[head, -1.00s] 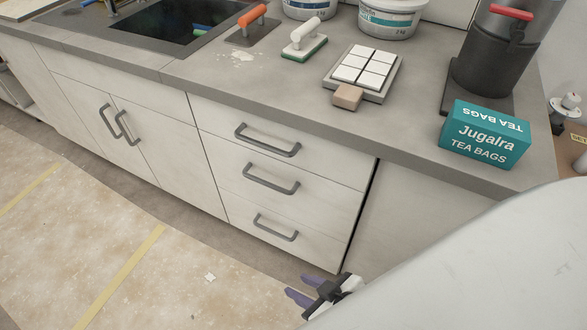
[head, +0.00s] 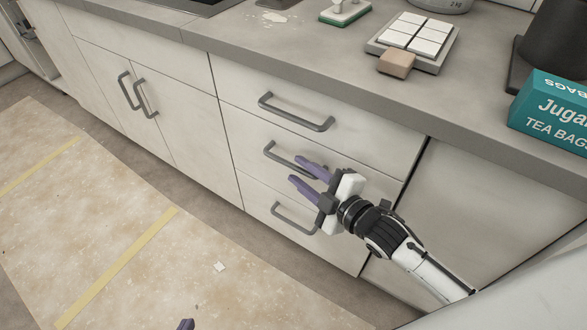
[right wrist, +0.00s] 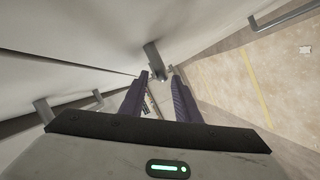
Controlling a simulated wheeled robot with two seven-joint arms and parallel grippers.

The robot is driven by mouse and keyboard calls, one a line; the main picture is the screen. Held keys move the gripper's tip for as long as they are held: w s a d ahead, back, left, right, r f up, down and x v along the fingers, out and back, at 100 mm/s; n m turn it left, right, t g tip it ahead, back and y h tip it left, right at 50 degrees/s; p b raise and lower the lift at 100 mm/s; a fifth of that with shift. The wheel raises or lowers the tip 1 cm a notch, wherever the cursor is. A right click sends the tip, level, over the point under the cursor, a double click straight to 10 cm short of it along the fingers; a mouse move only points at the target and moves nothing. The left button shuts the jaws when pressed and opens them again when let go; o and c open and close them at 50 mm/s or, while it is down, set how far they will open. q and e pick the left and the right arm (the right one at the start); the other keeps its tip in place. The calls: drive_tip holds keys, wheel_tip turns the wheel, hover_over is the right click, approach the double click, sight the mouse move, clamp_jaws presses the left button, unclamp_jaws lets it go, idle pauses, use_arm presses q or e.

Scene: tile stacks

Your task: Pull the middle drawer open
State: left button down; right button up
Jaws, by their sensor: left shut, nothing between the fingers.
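The middle drawer (head: 240,139) is shut, flush with the drawers above and below. Its grey bar handle (head: 281,161) shows at the left; its right part is hidden behind my right gripper. My right gripper (head: 298,172) is in front of this drawer, its two purple fingers apart and pointing left. In the right wrist view the fingers (right wrist: 160,82) are spread, with a grey handle part (right wrist: 154,56) just past their tips. I cannot tell whether the bar lies between them. Only a purple fingertip of my left gripper (head: 185,324) shows at the bottom edge; it is shut and empty.
The top drawer's handle (head: 296,112) is just above my right gripper, and the bottom drawer's handle (head: 291,218) just below. A cupboard with two handles (head: 138,95) is to the left. The floor (head: 130,210) in front is clear apart from a small white chip (head: 219,266).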

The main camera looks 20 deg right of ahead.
sight(296, 170)
drive_tip(key=shift+x, duration=1.75)
clamp_jaws()
drive_tip(key=shift+a, duration=0.1)
